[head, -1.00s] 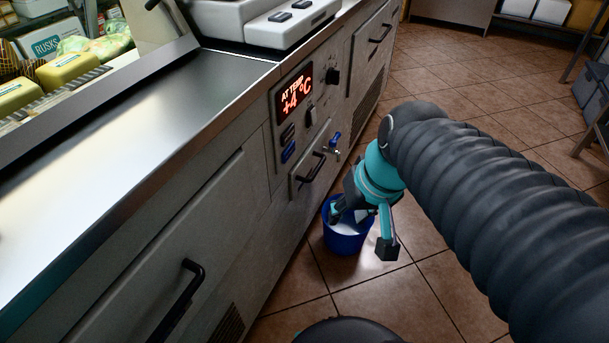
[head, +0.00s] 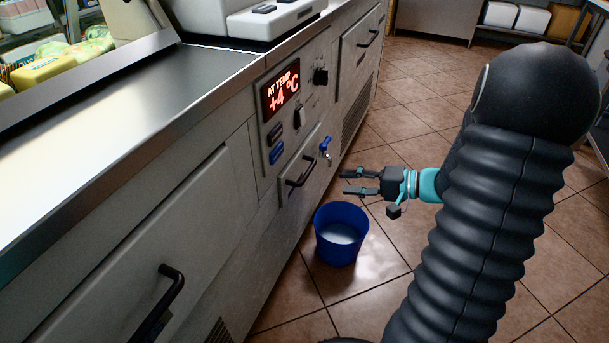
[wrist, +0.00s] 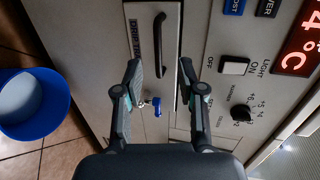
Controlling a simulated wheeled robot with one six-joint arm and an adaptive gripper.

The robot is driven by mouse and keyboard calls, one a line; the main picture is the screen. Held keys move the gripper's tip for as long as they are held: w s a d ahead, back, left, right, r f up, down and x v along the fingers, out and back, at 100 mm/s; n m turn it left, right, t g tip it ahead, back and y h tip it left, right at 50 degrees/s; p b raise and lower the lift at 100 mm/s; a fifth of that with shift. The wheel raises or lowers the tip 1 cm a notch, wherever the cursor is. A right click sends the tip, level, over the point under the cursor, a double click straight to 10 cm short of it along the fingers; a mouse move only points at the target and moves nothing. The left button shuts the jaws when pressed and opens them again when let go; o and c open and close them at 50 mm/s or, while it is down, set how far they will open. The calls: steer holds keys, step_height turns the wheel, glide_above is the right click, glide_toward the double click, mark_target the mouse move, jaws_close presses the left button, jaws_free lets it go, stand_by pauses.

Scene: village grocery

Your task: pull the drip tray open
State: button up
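The drip tray front (head: 290,190) is a grey panel low in the counter, with a black bar handle (head: 302,170). It appears flush with the counter. In the wrist view its handle (wrist: 160,45) stands beyond the fingertips, beside a partly hidden label that begins "DRIP". My gripper (head: 346,182) is open and empty, to the right of the handle and apart from it, with its fingers pointing toward the counter. In the wrist view the two fingers of my gripper (wrist: 160,68) are spread on either side of the handle's line.
A small tap with a blue lever (head: 325,144) sticks out right of the tray handle; in the wrist view the blue lever (wrist: 157,106) shows between the fingers. A blue bucket (head: 341,236) stands on the floor below. Another drawer handle (head: 168,300) juts out nearer. Tiled floor is open behind.

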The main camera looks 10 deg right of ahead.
mark_target(307, 173)
steer(key=shift+m+t, duration=0.3)
steer(key=shift+t, duration=0.2)
steer(key=x, duration=0.4)
steer(key=w+x, duration=0.1)
steer(key=x, duration=0.3)
steer(key=d+f+x, duration=0.1)
steer(key=x, duration=0.4)
steer(key=shift+w, duration=0.2)
jaws_close()
steer(key=shift+d, duration=0.1)
